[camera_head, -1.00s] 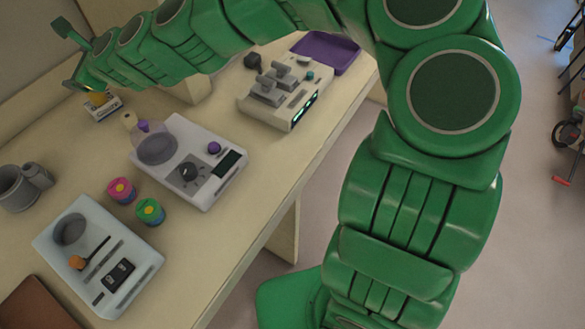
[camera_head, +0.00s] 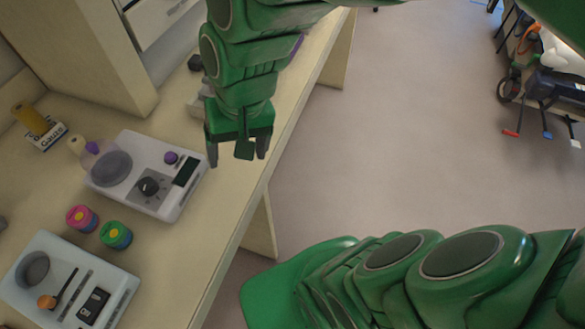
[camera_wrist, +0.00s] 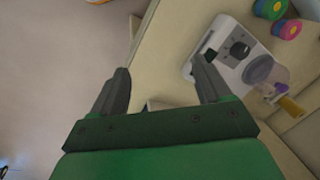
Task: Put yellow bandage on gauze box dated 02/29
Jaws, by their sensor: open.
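The yellow bandage (camera_head: 32,118) is a roll at the far left in the head view. It lies tilted on top of a white gauze box (camera_head: 47,135), apparently touching it. The box is labelled "Gauze"; its date is too small to read. My gripper (camera_head: 238,156) is well to the right of both, above the table's right edge, pointing down. Its fingers are apart with nothing between them. In the wrist view my gripper (camera_wrist: 160,70) is also empty.
A white device (camera_head: 150,195) with a dial and clear cup stands between my gripper and the box. Pink (camera_head: 82,218) and green (camera_head: 116,235) round containers stand before it. Another white device (camera_head: 70,280) is nearer. A cabinet (camera_head: 80,50) rises behind. Open floor lies right.

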